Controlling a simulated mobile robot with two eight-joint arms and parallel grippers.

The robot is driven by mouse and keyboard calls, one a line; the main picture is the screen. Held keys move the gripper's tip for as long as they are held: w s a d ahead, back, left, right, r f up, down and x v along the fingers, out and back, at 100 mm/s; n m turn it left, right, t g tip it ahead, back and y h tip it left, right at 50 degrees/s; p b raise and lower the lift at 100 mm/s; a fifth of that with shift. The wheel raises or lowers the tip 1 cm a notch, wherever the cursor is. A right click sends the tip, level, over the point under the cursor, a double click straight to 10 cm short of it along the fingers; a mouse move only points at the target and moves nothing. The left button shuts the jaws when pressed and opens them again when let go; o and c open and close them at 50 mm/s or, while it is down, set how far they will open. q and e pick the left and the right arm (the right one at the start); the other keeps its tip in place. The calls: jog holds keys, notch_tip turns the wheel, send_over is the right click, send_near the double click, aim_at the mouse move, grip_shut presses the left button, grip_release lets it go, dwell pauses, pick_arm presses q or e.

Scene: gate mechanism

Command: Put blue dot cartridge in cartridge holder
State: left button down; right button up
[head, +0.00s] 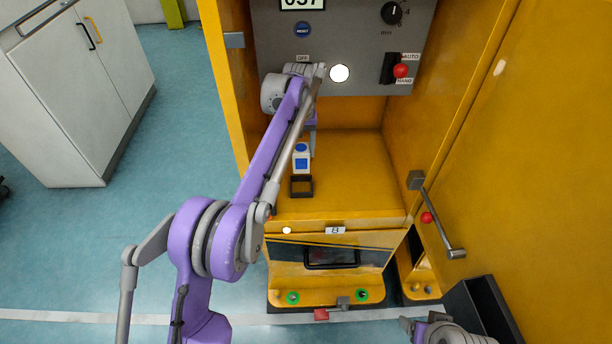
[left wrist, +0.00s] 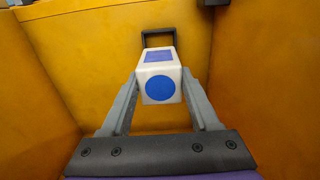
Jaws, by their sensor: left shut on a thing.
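The blue dot cartridge (head: 301,158) is a white block with blue marks inside the yellow cabinet. In the left wrist view the cartridge (left wrist: 160,84) shows a round blue dot facing me. My left gripper (left wrist: 160,88) is shut on it, one finger on each side.
The yellow cabinet shelf (head: 355,175) is bare to the right of the holder. A grey control panel (head: 350,60) stands above. The open yellow door (head: 500,180) with a handle (head: 442,225) is on the right. A white cabinet (head: 80,95) stands at left.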

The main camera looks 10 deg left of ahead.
aim_at(301, 165)
pick_arm(q)
jog(key=f, duration=0.3)
jog(key=f+b, duration=0.1)
jog(key=f, duration=0.1)
jog(key=shift+s, duration=0.25)
jog(key=shift+w+f, duration=0.1)
jog(key=shift+f, duration=2.25)
jog(key=shift+f, duration=0.1)
jog(key=shift+c, duration=0.6)
grip_release()
jog(key=shift+b, duration=0.3)
